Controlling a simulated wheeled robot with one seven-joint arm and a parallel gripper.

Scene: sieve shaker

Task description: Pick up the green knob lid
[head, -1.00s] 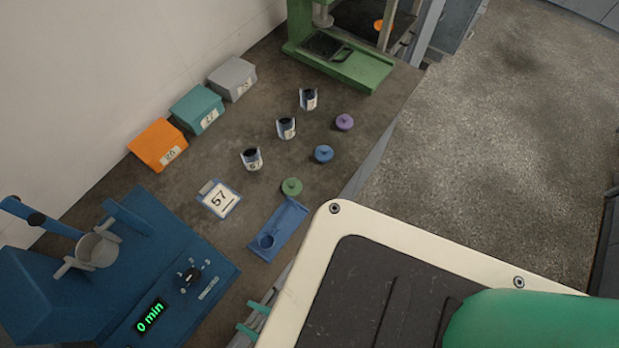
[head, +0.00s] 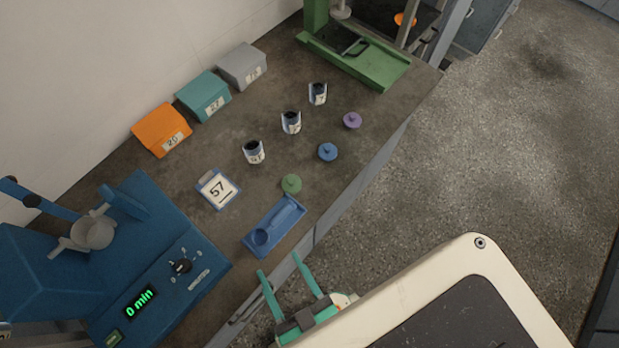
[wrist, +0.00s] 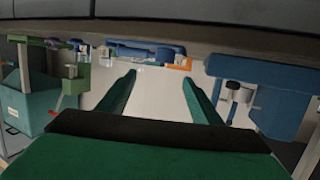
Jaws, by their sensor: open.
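The green knob lid (head: 291,183) lies on the bench near its front edge, just above the blue tray in the head view. My gripper (head: 290,275) has green fingers and is open and empty, off the bench's front edge and below the blue tray (head: 288,217). The gap between my fingers (wrist: 157,90) shows only a pale background in the wrist view. I cannot make out the green knob lid for certain in the wrist view.
A blue lid (head: 327,152) and a purple lid (head: 352,120) lie farther along the bench. Small labelled jars (head: 253,152) stand behind the lids. A blue machine (head: 150,270) fills the lower left. A green stand (head: 360,60) is at the back.

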